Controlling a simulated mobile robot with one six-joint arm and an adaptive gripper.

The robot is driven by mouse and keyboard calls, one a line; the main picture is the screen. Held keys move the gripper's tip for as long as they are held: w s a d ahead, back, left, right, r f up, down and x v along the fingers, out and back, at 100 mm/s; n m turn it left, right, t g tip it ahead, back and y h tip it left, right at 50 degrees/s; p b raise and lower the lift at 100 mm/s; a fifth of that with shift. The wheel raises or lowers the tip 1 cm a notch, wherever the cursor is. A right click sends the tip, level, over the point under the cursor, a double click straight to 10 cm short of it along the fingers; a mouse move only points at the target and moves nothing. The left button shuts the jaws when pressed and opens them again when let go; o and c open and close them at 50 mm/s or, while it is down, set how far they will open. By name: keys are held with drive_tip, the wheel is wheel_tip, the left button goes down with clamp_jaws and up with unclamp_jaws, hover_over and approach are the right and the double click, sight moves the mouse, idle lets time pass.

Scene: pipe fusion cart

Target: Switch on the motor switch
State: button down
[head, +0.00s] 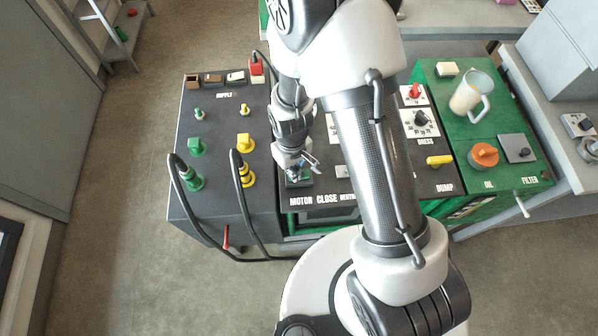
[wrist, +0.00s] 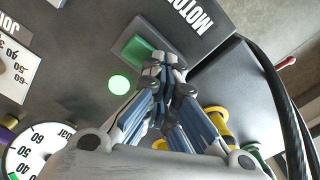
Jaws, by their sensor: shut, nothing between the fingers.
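The motor switch (wrist: 137,50) is a green rocker in a dark frame beside the MOTOR label (wrist: 192,14) in the wrist view. In the head view a bit of its green (head: 305,177) shows under my gripper, above the word MOTOR. My gripper (wrist: 166,64) is shut and empty. Its fingertips are at the switch's edge and cover part of it. I cannot tell whether they touch it. My gripper also shows in the head view (head: 302,166). A round green lamp (wrist: 120,85) beside the switch looks bright. The rocker's tilt is unclear.
Left of the motor panel, a dark supply box carries green plugs (head: 194,178) and yellow plugs (head: 246,174) with black cables. A dial gauge (wrist: 38,145) is near my gripper. A green panel on the right holds a jug (head: 470,95) and an orange cap (head: 484,155).

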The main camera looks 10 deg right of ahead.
drive_tip(key=shift+r+p, duration=2.55)
drive_tip(key=shift+r, duration=0.9)
drive_tip(key=d+r+m+t+b, duration=0.1)
drive_tip(key=d+r, duration=0.2)
drive_tip(key=r, duration=0.6)
drive_tip(key=d+r+m+t, duration=0.1)
drive_tip(key=d+r, duration=0.1)
drive_tip(key=r, duration=0.6)
drive_tip(key=s+d+r+m+t+b, duration=0.2)
drive_tip(key=s+d+r, duration=0.4)
drive_tip(key=s+r, duration=0.6)
drive_tip(key=shift+s+m+t, duration=0.3)
drive_tip(key=shift+s+m, duration=0.5)
